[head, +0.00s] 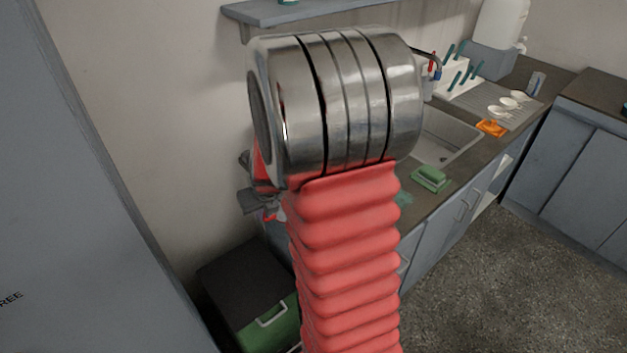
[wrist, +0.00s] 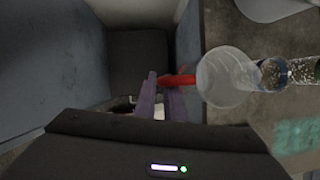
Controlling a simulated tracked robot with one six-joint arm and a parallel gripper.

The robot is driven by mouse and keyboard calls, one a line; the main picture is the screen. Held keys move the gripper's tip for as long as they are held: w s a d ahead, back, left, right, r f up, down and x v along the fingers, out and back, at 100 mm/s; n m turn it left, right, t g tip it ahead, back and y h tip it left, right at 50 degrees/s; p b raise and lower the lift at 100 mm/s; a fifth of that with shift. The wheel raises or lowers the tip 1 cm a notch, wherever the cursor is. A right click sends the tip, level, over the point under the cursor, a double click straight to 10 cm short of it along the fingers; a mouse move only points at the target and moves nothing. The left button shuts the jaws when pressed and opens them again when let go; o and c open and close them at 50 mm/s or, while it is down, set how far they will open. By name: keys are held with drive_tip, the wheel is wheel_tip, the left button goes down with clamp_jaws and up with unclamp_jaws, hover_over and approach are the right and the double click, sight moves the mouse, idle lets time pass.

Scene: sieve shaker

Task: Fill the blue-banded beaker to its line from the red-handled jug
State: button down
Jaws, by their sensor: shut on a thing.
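In the wrist view, my gripper (wrist: 162,86) has its purple fingers shut on the red handle (wrist: 182,79) of a clear jug (wrist: 227,78). The jug's round mouth faces the camera; I cannot tell its liquid level or exact tilt. Just right of the jug is a clear vessel with a dark bluish band (wrist: 271,74), which looks like the blue-banded beaker; its line and contents cannot be read. It appears close to or touching the jug's edge. In the head view my own arm covers most of the gripper, and I cannot make out the jug or this beaker.
The head view shows a counter with a sink (head: 447,136), a green sponge (head: 431,179), an orange item (head: 491,127) and a rack (head: 463,78). A wall shelf (head: 285,12) is above. A tall blue-grey cabinet (head: 85,170) is left, a green-fronted bin (head: 270,325) below.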

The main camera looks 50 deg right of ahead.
drive_tip(key=d+r+m+t+y+p, duration=0.1)
drive_tip(key=d+r+m+y, duration=0.1)
drive_tip(key=d+r+y, duration=0.5)
drive_tip(key=shift+s+d+r+y, duration=0.4)
drive_tip(key=shift+r+y, duration=0.8)
drive_tip(key=shift+r, duration=0.25)
drive_tip(key=shift+d+t+y+p, duration=0.2)
drive_tip(key=shift+t+y+p, duration=0.1)
drive_tip(key=shift+p, duration=0.5)
idle(0.5)
drive_tip(key=shift+s+d+r+m+y+p, duration=0.1)
drive_tip(key=shift+d+r+m+y+p, duration=0.4)
drive_tip(key=shift+r+y+p, duration=0.35)
idle(2.1)
drive_tip(key=shift+d+f+t+p, duration=0.15)
drive_tip(key=shift+d+t+p, duration=0.15)
drive_tip(key=shift+p, duration=0.1)
idle(1.2)
